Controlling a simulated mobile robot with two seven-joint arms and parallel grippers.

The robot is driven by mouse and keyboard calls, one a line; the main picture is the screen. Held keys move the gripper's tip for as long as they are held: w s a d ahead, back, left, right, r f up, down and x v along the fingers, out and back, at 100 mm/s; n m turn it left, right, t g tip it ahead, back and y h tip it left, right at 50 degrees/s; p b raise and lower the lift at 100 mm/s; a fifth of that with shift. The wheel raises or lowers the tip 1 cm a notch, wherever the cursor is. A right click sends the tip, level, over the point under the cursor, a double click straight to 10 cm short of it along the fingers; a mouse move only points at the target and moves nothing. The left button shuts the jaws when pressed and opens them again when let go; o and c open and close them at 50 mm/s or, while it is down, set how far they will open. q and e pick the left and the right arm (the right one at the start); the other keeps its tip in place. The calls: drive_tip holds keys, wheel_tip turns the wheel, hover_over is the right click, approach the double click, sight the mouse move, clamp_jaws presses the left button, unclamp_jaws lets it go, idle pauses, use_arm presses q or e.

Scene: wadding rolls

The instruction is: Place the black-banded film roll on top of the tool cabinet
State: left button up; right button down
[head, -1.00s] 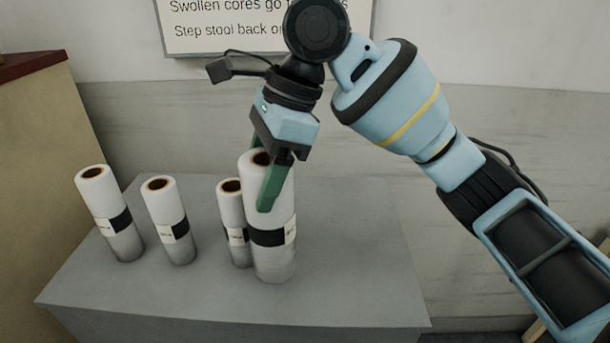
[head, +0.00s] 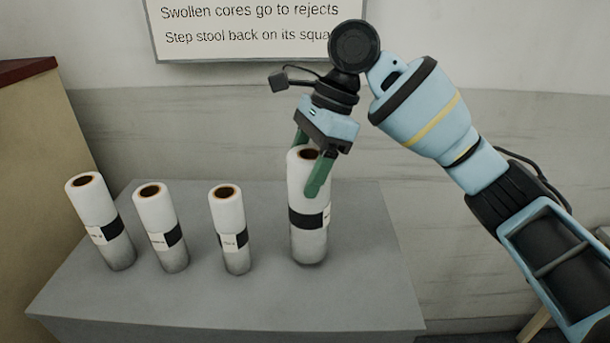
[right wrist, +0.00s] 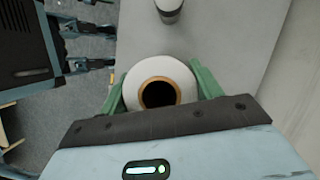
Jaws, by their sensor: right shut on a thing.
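My right gripper (head: 314,165) is shut on a white film roll with a black band (head: 307,190), its green fingers on either side of the top end. The roll is upright over the right part of a grey flat-topped block (head: 270,305); I cannot tell whether its base touches the surface. In the right wrist view the roll's brown-rimmed core (right wrist: 160,93) shows between the fingers (right wrist: 163,92). A tan unit with a dark red top (head: 30,150) stands at the left; no label shows which piece is the tool cabinet. My left gripper is not seen.
Three similar black-banded rolls stand to the left on the grey block: far left (head: 93,205), second (head: 155,210) and nearest (head: 227,210). A gap separates the nearest from the held roll. The block's right part is clear. A wall sign (head: 250,30) hangs behind.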

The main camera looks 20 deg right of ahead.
drive_tip(key=shift+f, duration=0.9)
drive_tip(key=shift+c, duration=1.5)
unclamp_jaws()
drive_tip(key=shift+f, duration=0.15)
drive_tip(key=v, duration=1.2)
